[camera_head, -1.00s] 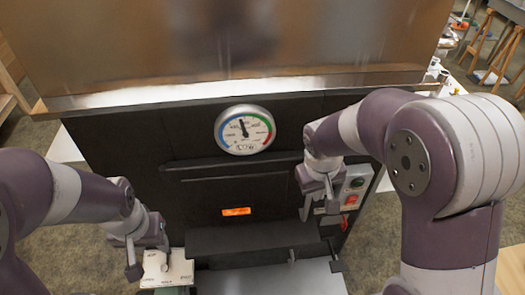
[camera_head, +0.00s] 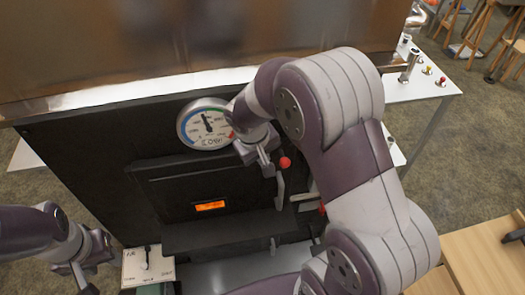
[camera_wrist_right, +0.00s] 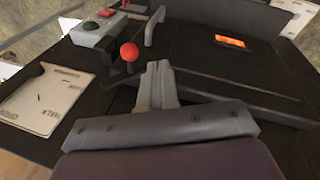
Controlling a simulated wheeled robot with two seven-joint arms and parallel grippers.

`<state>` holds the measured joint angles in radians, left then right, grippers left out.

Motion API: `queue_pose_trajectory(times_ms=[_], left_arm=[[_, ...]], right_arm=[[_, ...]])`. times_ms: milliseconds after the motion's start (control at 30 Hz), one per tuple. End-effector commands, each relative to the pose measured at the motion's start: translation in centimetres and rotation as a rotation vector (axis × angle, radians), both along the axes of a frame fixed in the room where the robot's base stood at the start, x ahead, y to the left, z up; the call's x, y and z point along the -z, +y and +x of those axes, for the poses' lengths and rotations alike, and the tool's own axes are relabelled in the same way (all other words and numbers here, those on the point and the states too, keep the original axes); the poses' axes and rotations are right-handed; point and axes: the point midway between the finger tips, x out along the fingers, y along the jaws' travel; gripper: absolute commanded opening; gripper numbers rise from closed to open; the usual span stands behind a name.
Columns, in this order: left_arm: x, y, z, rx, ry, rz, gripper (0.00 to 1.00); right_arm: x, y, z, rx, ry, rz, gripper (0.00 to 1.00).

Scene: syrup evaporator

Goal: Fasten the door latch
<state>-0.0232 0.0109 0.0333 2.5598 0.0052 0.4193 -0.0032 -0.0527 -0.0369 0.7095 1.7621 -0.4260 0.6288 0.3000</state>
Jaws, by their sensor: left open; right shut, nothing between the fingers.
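The dark firebox door (camera_head: 165,190) with an orange glowing slot (camera_head: 209,206) fills the front of the evaporator and looks shut. A latch lever with a red ball knob (camera_head: 285,162) stands at the door's right side; the knob also shows in the right wrist view (camera_wrist_right: 129,51). My right gripper (camera_head: 267,166) is just left of the knob in the head view, its fingers (camera_wrist_right: 157,82) together and empty. The fingers appear apart from the knob. My left gripper (camera_head: 84,274) is open and empty at the lower left, beside a white control plate.
A grey bar handle (camera_head: 280,190) stands at the door's right edge and shows in the wrist view (camera_wrist_right: 154,27). A round gauge (camera_head: 205,124) sits above the door. A white control plate (camera_head: 145,266) is at lower left. A dark ledge (camera_head: 215,233) juts out below the door.

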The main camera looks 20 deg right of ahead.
Motion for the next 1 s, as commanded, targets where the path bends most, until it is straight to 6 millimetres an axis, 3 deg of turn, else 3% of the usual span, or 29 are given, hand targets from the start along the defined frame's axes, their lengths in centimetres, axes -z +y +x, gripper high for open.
queue_pose_trajectory(times_ms=[233,500,1000], left_arm=[[-0.2,0.0,0.0,0.0,0.0,0.0,0.43],[-1.6,0.0,0.0,0.0,0.0,0.0,0.43],[-1.8,0.0,0.0,0.0,0.0,0.0,0.43]], right_arm=[[5.3,-1.3,0.7,0.0,0.005,0.001,0.0],[6.1,-4.5,1.9,0.002,0.001,0.002,0.0],[6.2,-5.0,2.0,-0.001,0.0,0.005,0.0]])
